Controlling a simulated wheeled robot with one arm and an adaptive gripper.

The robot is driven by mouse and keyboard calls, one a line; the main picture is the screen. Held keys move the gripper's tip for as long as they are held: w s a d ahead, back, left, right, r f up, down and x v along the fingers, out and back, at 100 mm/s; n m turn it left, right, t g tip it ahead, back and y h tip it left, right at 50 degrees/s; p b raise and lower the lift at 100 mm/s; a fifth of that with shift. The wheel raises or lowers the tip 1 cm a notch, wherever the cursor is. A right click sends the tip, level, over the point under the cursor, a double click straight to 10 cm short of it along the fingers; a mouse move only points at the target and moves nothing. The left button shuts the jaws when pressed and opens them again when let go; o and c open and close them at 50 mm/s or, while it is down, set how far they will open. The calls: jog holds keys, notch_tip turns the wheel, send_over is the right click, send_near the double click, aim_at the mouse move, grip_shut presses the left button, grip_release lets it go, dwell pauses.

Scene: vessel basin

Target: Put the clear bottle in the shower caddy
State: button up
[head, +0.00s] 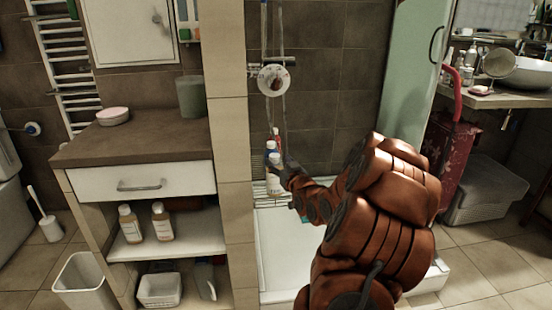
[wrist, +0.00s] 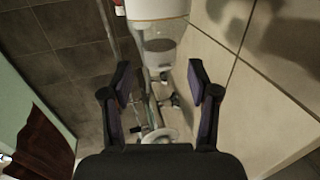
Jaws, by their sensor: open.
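A see-through container with a white band (wrist: 158,35) is at the top centre, beyond the fingertips. It looks like the clear bottle, but I cannot tell whether it touches the caddy.
A tiled pillar (head: 230,130) stands left of the shower. Left of it is a cabinet (head: 130,140) with two capped bottles (head: 145,223) on its shelf. A round shower fitting (head: 273,80) is above my gripper, and a glass door (head: 416,60) is at right.

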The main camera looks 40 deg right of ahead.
jog(key=b+v, duration=0.5)
jog(key=v, duration=0.3)
dwell(0.4)
jog(key=shift+r, duration=0.1)
dwell(0.5)
